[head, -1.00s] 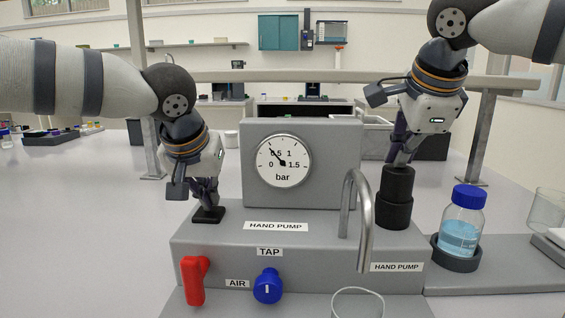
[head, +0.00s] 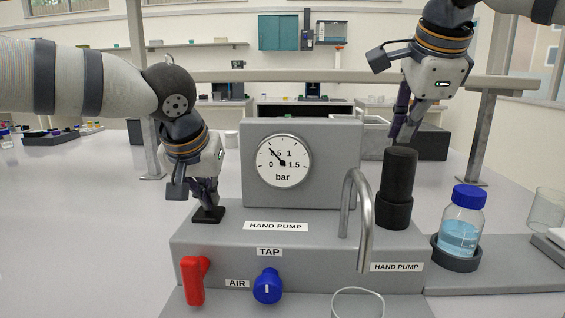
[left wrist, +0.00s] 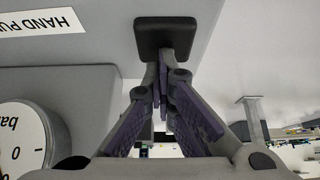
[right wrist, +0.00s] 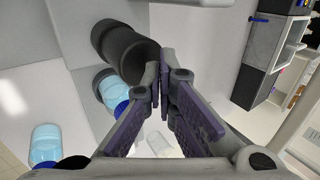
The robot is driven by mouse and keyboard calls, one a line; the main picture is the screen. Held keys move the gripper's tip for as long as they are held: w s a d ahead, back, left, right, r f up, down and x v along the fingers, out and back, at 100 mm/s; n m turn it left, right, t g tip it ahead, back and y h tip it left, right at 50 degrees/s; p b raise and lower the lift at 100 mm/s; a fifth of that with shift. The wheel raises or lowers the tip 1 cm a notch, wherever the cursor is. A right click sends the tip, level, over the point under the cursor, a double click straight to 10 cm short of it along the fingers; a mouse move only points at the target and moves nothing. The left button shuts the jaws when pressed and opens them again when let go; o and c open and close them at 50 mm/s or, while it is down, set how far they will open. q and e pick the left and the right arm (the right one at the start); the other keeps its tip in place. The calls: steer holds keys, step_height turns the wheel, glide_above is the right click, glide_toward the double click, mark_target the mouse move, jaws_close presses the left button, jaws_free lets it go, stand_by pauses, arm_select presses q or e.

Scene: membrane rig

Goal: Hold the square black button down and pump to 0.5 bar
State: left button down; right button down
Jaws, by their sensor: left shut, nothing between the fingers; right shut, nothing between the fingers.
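The square black button (head: 208,215) is on the left of the grey rig. My left gripper (head: 207,205) is shut, with its fingertips down on the button. The button also shows at the fingertips in the left wrist view (left wrist: 165,35). The black hand pump (head: 398,185) stands upright at the right of the rig. My right gripper (head: 400,137) is shut and empty just above the pump's top; a small gap or light contact cannot be told. The pump also shows in the right wrist view (right wrist: 122,45). The gauge (head: 284,160) needle points up-left, close by the 0.5 label.
A red lever (head: 194,280) and a blue tap knob (head: 268,287) are on the rig's front. A bent metal spout (head: 362,220) stands left of the pump. A blue-capped bottle (head: 461,225) stands in a holder to the right.

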arm_select(q)
steer(key=shift+s+f, duration=0.1)
steer(key=shift+f, duration=0.5)
arm_select(e)
steer(key=shift+w+f, duration=0.1)
steer(key=shift+f, duration=0.1)
steer(key=shift+r, duration=2)
arm_select(q)
step_height(320, 180, up, 8)
arm_select(e)
steer(key=shift+r, duration=0.15)
